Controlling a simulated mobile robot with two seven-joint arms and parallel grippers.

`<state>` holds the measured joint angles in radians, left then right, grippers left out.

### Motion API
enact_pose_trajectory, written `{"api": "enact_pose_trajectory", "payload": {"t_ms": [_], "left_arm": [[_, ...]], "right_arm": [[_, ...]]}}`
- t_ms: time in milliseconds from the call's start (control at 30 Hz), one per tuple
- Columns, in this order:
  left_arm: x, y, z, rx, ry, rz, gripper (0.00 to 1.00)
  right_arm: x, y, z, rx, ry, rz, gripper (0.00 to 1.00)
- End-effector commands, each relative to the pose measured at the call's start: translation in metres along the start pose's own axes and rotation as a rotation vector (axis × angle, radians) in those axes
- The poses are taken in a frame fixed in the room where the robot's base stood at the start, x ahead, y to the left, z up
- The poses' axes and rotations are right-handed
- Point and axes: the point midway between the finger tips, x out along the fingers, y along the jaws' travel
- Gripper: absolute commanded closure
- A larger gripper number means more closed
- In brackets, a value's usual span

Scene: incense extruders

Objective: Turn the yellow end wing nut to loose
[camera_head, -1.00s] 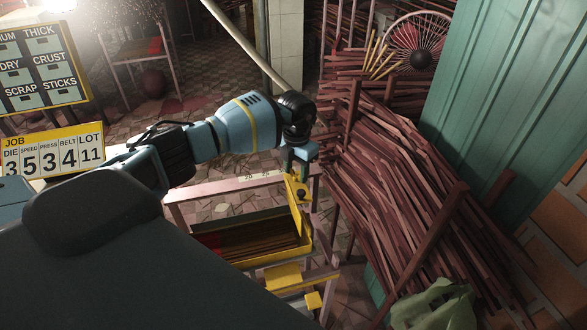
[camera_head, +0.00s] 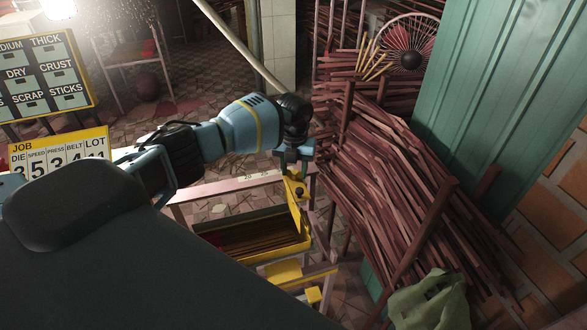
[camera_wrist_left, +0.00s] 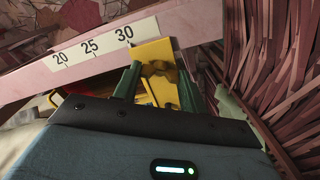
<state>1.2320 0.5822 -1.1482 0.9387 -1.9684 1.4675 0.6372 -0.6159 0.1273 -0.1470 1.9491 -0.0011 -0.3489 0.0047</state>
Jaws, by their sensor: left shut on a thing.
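The yellow end piece (camera_head: 292,188) sits at the right end of a pale pink rail with a printed scale. It also shows in the wrist view (camera_wrist_left: 153,50), just past the 30 mark. My left gripper (camera_head: 297,168) reaches down onto it from above. In the wrist view its two green fingers (camera_wrist_left: 160,85) stand on either side of a small yellow wing-shaped part (camera_wrist_left: 160,70), the wing nut, and are shut on it. The fingers and shadow partly hide the nut, so its turn angle is unclear. My right gripper is not in view.
A yellow-edged tray (camera_head: 262,251) of brown sticks lies below the rail (camera_head: 225,187). A large heap of reddish sticks (camera_head: 385,170) is close on the right. A job board (camera_head: 60,155) stands at left and a fan (camera_head: 411,60) at the back.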

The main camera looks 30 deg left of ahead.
Motion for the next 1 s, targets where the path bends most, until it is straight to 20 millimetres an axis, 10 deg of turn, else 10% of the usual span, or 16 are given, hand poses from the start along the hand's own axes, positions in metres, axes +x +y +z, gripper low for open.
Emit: {"api": "enact_pose_trajectory", "payload": {"t_ms": [267,300,467,1000], "left_arm": [[0.0,0.0,0.0,0.0,0.001,-0.001,0.81],[0.0,0.0,0.0,0.0,0.001,-0.001,0.57],[0.0,0.0,0.0,0.001,0.001,0.0,0.36],[-0.029,0.0,0.001,0.002,-0.002,-0.001,0.36]], "right_arm": [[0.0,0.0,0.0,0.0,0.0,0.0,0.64],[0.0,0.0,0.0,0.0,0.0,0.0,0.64],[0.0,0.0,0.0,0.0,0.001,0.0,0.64],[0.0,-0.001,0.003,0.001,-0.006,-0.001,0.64]]}}
